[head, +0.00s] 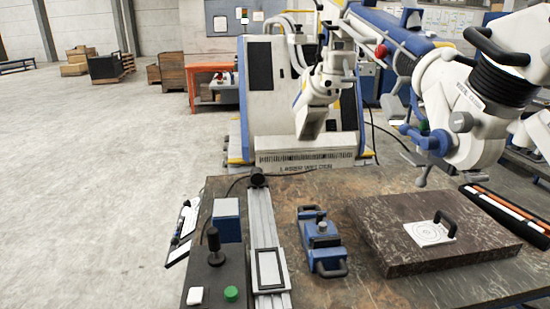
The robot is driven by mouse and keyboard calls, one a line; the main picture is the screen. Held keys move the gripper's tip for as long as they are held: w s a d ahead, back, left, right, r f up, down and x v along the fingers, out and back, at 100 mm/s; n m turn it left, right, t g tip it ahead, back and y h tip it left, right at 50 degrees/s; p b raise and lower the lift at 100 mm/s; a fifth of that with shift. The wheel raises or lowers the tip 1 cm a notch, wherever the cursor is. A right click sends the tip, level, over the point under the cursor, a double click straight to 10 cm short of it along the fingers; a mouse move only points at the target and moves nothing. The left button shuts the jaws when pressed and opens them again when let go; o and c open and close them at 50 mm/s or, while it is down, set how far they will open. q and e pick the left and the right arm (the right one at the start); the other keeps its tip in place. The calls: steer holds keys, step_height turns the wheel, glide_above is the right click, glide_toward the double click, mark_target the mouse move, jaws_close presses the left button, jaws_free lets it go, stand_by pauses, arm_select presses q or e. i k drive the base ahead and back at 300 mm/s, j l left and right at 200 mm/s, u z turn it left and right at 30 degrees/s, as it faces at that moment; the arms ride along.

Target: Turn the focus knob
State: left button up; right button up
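A large white and blue microscope arm (437,90) hangs over the table from the upper right. A grey round knob (460,122) sits on its white body, and a blue jointed part with a green tip (424,127) is to the left of it. A red ball knob (381,51) is on the blue beam. I cannot tell for certain which knob is the focus knob. Neither of my grippers shows in the head view.
The brown table (350,285) carries a dark stone slab (415,258) with a handled white plate (433,232), a blue clamp-like device (321,240) and a metal rail (263,232). A joystick box (215,262) is at left. A white machine (272,100) stands behind the table. Open floor lies left.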

mark_target(459, 122)
steer(key=l+z, duration=0.3)
steer(key=l, duration=0.2)
steer(key=i+l+z, duration=0.1)
steer(key=l+z, duration=0.15)
steer(key=l, duration=0.25)
steer(key=i+l+z, duration=0.1)
steer(key=l+z, duration=0.2)
steer(key=l, duration=0.2)
